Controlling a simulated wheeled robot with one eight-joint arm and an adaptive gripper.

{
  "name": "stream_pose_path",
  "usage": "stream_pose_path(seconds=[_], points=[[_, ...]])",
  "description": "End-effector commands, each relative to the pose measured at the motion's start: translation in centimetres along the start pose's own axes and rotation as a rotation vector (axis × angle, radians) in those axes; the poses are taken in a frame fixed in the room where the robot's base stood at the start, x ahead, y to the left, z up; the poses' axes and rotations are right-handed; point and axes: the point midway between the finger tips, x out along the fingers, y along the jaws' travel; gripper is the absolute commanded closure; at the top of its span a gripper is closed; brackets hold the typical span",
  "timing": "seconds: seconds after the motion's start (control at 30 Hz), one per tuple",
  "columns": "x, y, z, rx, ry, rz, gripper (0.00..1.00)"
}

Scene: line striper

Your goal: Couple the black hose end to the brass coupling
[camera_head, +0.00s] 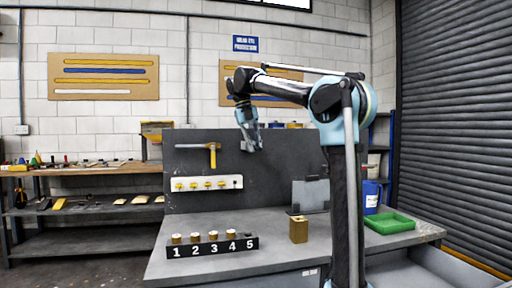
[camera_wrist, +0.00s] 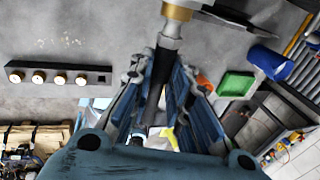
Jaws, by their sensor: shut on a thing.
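In the wrist view my gripper (camera_wrist: 165,58) is shut on the black hose end (camera_wrist: 157,92), which runs between the fingers. A grey metal fitting (camera_wrist: 171,36) sticks out past the fingertips. The brass coupling (camera_wrist: 178,11) is at the top edge, partly cut off, and lines up closely with the fitting. I cannot tell whether they touch. In the head view my gripper (camera_head: 251,143) is above the bench, before the dark back panel (camera_head: 285,153).
A black block numbered 1 to 5 (camera_head: 212,248) holds several brass-coloured pieces; place 5 looks empty. A tan block (camera_head: 298,229), green tray (camera_head: 390,223) and blue container (camera_head: 371,196) stand to the right.

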Motion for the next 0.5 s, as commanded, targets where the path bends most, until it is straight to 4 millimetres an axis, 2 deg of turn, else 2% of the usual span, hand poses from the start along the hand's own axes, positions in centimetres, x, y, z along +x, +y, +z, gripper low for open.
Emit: stream_pose_path(seconds=[0.5], points=[[-0.04,0.0,0.67,0.0,0.0,0.0,1.0]])
